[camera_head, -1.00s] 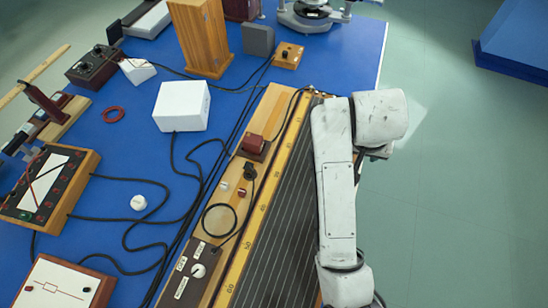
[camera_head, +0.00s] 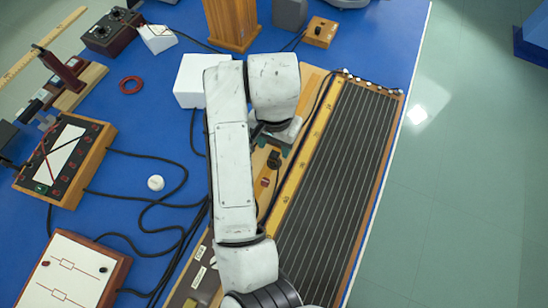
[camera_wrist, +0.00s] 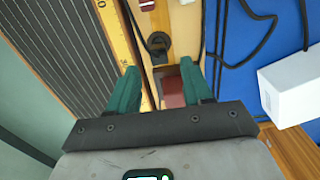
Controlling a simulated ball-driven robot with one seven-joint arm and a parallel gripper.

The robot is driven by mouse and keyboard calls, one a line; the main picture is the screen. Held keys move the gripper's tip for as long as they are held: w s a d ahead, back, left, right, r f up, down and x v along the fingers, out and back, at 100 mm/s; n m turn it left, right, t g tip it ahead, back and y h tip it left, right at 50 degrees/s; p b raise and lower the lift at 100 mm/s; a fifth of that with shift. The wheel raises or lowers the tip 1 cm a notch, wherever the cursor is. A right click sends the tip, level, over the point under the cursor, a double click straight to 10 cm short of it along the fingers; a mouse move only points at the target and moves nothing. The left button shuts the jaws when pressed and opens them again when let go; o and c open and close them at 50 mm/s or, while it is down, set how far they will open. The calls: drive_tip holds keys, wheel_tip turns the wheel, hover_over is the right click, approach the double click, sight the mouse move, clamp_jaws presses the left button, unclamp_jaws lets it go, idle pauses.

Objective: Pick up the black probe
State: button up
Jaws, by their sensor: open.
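The black probe (camera_wrist: 158,46) lies on the wooden board in the wrist view, with a round black end and a black cable by it. It also shows in the head view (camera_head: 274,159), just below my gripper. My gripper (camera_wrist: 158,68) is open, its two teal fingers spread apart with nothing held. The probe appears between and slightly beyond the fingertips in the wrist view. I cannot tell the height of the fingers above it. In the head view my white arm hides most of the gripper.
A dark red block (camera_wrist: 174,90) sits on the board between the fingers. A yellow scale (camera_head: 297,165) and striped wire panel (camera_head: 335,170) run alongside. A white box (camera_wrist: 292,88) stands on the blue table nearby. Black cables (camera_head: 185,200) lie loosely across the table.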

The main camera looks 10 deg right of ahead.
sight(275, 155)
drive_tip(key=shift+s+f+p, duration=0.15)
drive_tip(key=shift+f+p, duration=0.5)
drive_tip(key=shift+f, duration=2.25)
drive_tip(key=shift+c, duration=0.4)
clamp_jaws()
